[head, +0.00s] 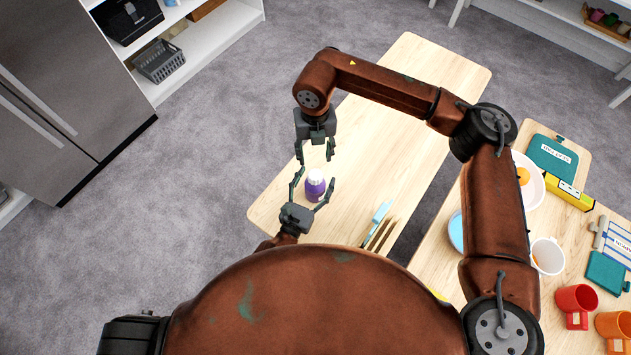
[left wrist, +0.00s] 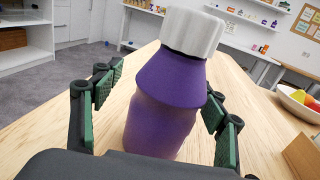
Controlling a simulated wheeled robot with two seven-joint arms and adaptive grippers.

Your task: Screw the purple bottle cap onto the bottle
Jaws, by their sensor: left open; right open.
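The purple bottle (head: 315,190) stands on the light wooden table, with a white cap (head: 316,176) on its top. In the left wrist view the bottle (left wrist: 166,105) fills the middle, and the cap (left wrist: 191,33) sits on its neck; I cannot tell how tightly. My left gripper (head: 315,178) is open, with its fingers on either side of the bottle and gaps visible in the left wrist view. My right gripper (head: 315,157) is open and empty, fingers pointing down, just beyond the cap in the head view.
A light blue-handled utensil (head: 382,210) lies on the table (head: 400,130) right of the bottle. A fridge (head: 60,80) stands at left.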

